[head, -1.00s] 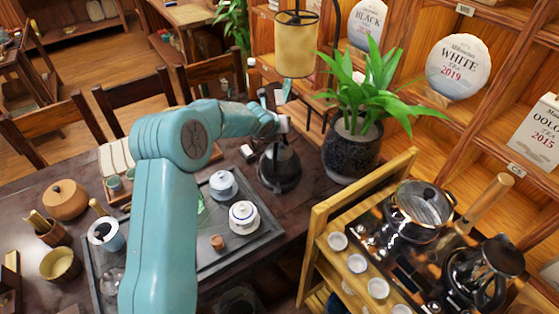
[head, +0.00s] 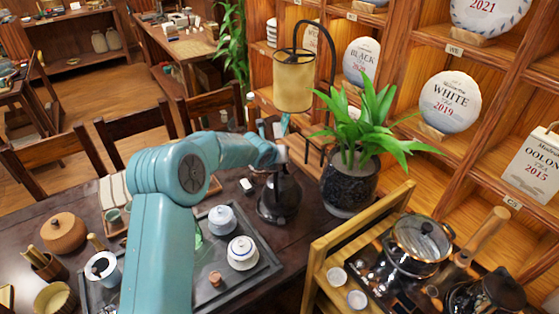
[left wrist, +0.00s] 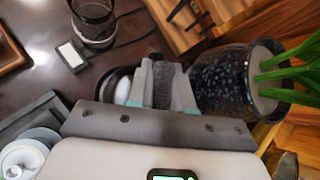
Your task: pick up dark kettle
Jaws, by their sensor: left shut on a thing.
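The dark kettle (head: 283,197) stands at the far right of the dark tea table in the head view, beside the plant pot. My left gripper (head: 279,160) reaches it from above and is shut at its top, around what seems to be the handle. In the left wrist view, my left gripper's fingers (left wrist: 163,87) point away from the camera, and a dark rounded part of the kettle (left wrist: 106,84) shows beside them. The gripper hides most of the kettle there. I cannot tell if its base touches the table. My right gripper is not in view.
A potted plant (head: 348,188) stands close right of the kettle, with a lamp (head: 293,82) behind. A tray (head: 262,270) with lidded white cups (head: 242,252) lies nearer. A wooden cart (head: 318,245) at right carries a glass pot (head: 420,240) and another dark pot (head: 487,295).

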